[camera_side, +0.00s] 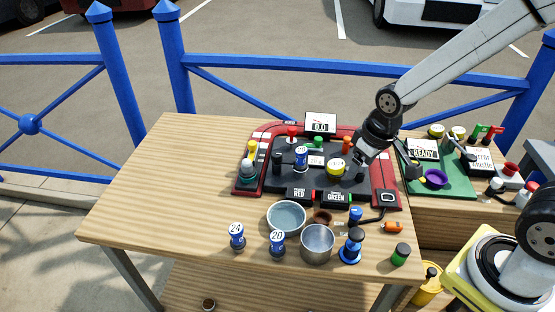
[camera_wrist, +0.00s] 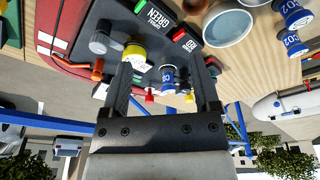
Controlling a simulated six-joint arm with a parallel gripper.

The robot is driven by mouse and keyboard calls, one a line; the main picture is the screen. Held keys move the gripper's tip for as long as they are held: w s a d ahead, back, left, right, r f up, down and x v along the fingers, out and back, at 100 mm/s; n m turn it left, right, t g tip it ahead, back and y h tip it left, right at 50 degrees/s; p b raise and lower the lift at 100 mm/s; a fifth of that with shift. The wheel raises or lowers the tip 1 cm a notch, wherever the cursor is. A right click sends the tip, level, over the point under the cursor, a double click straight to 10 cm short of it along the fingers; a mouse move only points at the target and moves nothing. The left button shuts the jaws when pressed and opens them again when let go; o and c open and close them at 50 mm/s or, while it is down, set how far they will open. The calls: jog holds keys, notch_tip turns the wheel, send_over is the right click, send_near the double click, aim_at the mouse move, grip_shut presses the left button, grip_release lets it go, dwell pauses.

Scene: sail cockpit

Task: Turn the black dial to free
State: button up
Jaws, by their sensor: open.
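A small dark knob, probably the black dial (camera_side: 361,172), stands at the right of the dark panel (camera_side: 300,182), right of a yellow-topped knob (camera_side: 336,168). In the wrist view a dark grey knob (camera_wrist: 100,38) shows left of the yellow one (camera_wrist: 133,55). Another black upright piece (camera_side: 277,159) stands at the panel's left; I cannot tell which is the dial. No "free" marking is readable. My gripper (camera_side: 362,157) hangs above the panel's right side, close over the knob. In the wrist view its fingers (camera_wrist: 162,60) are apart, with nothing held.
A blue-white canister (camera_side: 301,157) stands on the panel, with red, green and orange pieces behind. RED and GREEN blocks (camera_side: 336,196) line its front. Two bowls (camera_side: 286,217), canisters and small parts crowd the table front. A green mat (camera_side: 455,185) lies right. The table's left is clear.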

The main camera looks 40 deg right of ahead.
jog(key=w+a+n+g, duration=0.1)
jog(key=w+a+n, duration=0.1)
jog(key=w, duration=0.8)
jog(key=n+g, duration=0.1)
jog(key=n, duration=0.3)
send_over(276, 154)
jog(key=shift+s+f, duration=0.1)
jog(key=shift+f, duration=0.35)
jog(key=shift+d+f, duration=0.1)
jog(key=shift+f, duration=3.8)
grip_shut()
